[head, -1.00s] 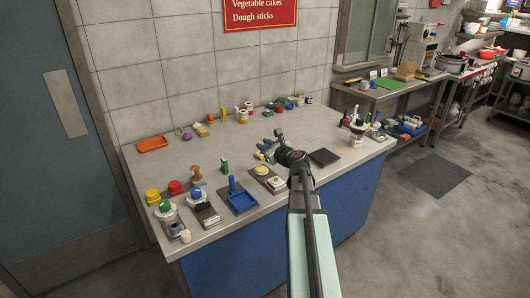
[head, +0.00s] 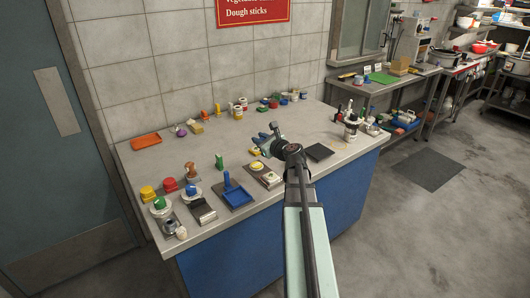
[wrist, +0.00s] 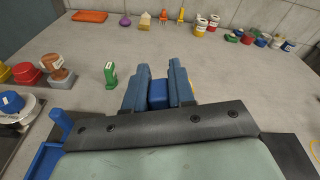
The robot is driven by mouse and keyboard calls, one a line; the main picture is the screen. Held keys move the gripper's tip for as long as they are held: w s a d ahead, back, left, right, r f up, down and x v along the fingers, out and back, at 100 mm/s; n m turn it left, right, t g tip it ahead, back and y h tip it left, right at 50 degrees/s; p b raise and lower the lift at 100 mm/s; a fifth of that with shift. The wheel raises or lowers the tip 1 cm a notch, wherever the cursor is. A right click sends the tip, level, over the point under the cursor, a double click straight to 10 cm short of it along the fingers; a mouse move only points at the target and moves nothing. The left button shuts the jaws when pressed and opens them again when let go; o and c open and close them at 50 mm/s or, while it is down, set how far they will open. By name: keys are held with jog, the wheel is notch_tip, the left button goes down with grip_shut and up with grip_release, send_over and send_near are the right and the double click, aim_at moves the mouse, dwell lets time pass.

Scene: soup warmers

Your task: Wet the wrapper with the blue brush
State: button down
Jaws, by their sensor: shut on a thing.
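My gripper (head: 265,139) is over the middle of the counter. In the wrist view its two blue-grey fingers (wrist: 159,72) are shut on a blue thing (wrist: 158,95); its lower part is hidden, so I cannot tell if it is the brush. A blue handle (head: 227,181) stands upright in a blue tray (head: 238,197) to the left of my gripper; both show at the lower left of the wrist view. A pale piece with yellow on top (head: 257,167) lies on a dark board near the front edge; I cannot tell if it is the wrapper.
A green block (head: 219,161) stands left of my gripper. Yellow (head: 147,193) and red (head: 170,185) tubs stand far left. An orange tray (head: 146,141) lies at the back left. Small jars line the wall. The counter's middle is mostly clear.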

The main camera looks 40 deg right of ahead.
jog(key=f, duration=0.2)
jog(key=s+f, duration=0.1)
jog(key=f, duration=0.5)
jog(key=shift+s, duration=1.45)
jog(key=shift+w+f, duration=0.2)
jog(key=shift+w, duration=1.95)
jog(key=shift+s+r, duration=0.2)
jog(key=shift+r, duration=4.05)
